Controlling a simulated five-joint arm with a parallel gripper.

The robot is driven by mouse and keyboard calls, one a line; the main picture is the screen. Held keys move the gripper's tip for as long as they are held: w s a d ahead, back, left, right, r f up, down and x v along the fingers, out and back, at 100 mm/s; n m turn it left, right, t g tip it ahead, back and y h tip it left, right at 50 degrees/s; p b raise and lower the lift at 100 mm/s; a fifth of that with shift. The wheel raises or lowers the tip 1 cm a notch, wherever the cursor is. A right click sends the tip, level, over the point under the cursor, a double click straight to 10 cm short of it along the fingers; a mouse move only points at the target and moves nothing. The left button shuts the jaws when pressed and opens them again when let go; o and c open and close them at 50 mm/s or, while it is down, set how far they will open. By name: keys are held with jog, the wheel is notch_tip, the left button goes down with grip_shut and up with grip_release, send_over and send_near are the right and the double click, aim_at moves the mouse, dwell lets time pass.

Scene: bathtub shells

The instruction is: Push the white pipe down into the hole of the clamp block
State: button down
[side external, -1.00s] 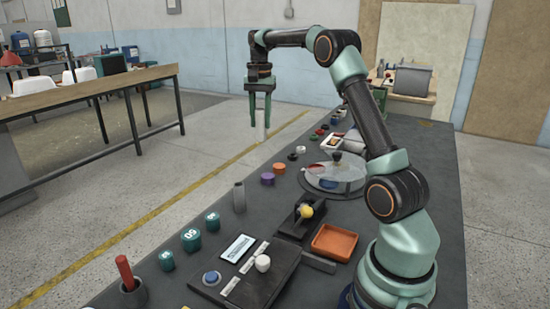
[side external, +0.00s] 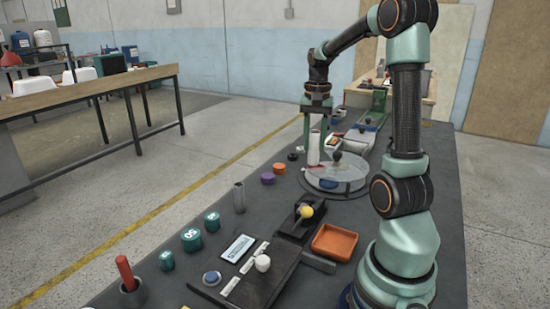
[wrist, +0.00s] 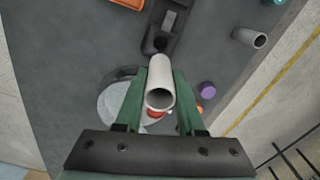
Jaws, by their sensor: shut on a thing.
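My gripper (side external: 314,152) is shut on the white pipe (side external: 313,147) and holds it upright. In the wrist view the pipe (wrist: 160,80) stands between the two green fingers, and I look down on its open upper end. A dark block (side external: 291,228) with a yellow ball knob lies on the bench, nearer the camera than the pipe; I take it for the clamp block. In the wrist view this block (wrist: 170,45) shows ahead of the pipe, with a dark opening close to the pipe's far end. The pipe is apart from the block in the side view.
A round clear lid (side external: 345,181) with a dark knob lies by the pipe. A grey tube (side external: 239,197) stands at the left. An orange tray (side external: 335,242) is right of the block. A purple cap (side external: 268,179) and teal weights (side external: 191,240) line the left edge.

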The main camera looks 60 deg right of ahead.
notch_tip(320, 180, down, 16)
jog(key=shift+r, duration=0.1)
dwell(0.4)
jog(key=c, duration=0.5)
grip_release()
